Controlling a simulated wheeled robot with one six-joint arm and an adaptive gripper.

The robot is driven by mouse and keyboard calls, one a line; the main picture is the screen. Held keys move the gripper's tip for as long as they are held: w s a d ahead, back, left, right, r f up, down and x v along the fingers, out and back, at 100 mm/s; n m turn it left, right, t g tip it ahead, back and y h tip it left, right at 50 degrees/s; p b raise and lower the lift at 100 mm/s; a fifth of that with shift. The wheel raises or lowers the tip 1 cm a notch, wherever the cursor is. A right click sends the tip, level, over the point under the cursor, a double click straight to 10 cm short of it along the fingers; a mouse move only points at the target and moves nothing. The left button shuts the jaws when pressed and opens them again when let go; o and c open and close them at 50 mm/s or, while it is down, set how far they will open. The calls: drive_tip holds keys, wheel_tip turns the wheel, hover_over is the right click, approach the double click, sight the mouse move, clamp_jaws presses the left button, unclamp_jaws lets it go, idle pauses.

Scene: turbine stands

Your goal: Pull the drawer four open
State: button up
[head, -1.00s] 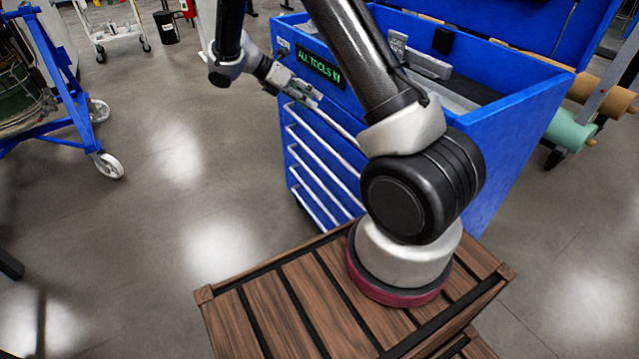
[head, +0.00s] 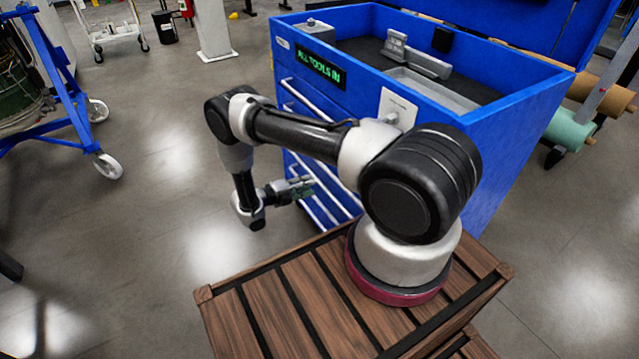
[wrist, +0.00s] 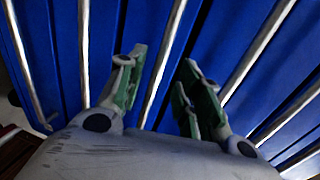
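The blue tool cabinet (head: 520,130) stands beyond my base. Its front has a stack of blue drawers with long silver bar handles (head: 318,105), partly hidden by my arm. All drawers that show look shut. My gripper (head: 304,186) is in front of the lower drawers, pointing at the cabinet front. In the wrist view, my gripper (wrist: 162,68) is open, with green-padded fingers apart. One silver handle (wrist: 166,55) runs through the gap between the fingers, and I cannot tell how close it is. Which drawer that handle belongs to is not clear.
A blue wheeled frame (head: 70,95) stands at the left. The grey floor (head: 170,170) between is clear. Teal and brown rolls (head: 570,130) lie at the right.

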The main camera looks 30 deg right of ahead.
sight(319, 181)
drive_tip(key=d, duration=0.2)
drive_tip(key=d+f, duration=0.1)
drive_tip(key=d, duration=0.2)
drive_tip(key=shift+w+d, duration=0.1)
drive_tip(key=shift+d, duration=0.25)
clamp_jaws()
